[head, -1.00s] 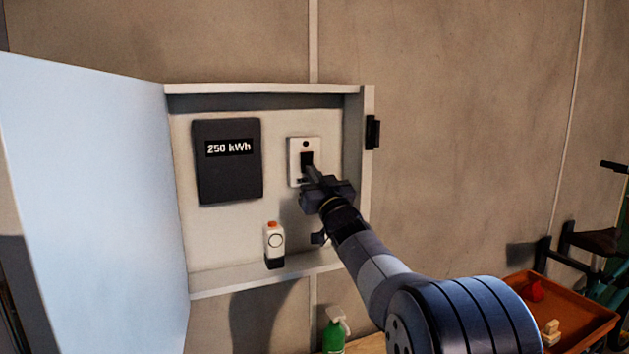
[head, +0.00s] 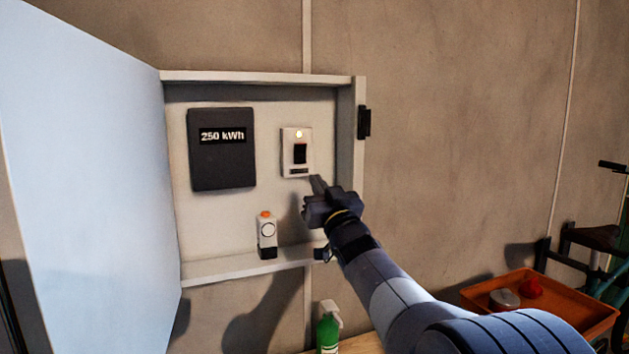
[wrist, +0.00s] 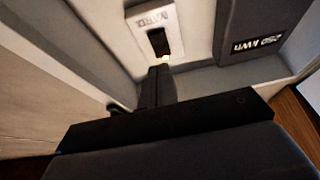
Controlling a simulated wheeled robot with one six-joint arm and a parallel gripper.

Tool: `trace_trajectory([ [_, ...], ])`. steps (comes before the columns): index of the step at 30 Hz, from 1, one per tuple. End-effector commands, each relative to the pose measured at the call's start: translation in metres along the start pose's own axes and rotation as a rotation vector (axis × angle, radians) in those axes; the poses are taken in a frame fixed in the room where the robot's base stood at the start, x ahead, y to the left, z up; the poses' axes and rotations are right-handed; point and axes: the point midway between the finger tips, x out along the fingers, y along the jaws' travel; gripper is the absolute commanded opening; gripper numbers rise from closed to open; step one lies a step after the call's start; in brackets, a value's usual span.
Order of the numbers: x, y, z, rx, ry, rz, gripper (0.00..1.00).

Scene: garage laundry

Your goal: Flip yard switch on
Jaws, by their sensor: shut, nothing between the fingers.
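The yard switch (head: 297,152) is a white plate with a black rocker, mounted inside the open wall cabinet (head: 258,77). My gripper (head: 317,185) is shut and empty, just below and in front of the switch plate. In the wrist view my shut fingers (wrist: 157,84) point toward the switch; contact cannot be told there.
A dark meter (head: 221,149) reading 250 kWh is left of the switch. A small white device (head: 266,236) with an orange top stands on the cabinet's bottom ledge. The cabinet door (head: 85,180) stands open at left. A green spray bottle (head: 328,333) and orange tray (head: 590,315) are below.

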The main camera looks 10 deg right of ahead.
Motion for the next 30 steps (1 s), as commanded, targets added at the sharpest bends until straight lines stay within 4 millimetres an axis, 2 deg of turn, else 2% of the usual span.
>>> trace_trajectory([
  [1,-0.011,0.0,0.004,-0.001,0.002,0.001,0.0],
  [6,-0.035,0.001,0.008,-0.001,0.002,0.001,0.0],
  [12,-0.047,0.0,0.01,-0.001,0.002,0.0,0.0],
  [24,-0.046,0.0,0.009,-0.001,0.002,0.0,0.0],
  [30,-0.028,0.0,0.003,0.0,0.002,-0.001,0.0],
])
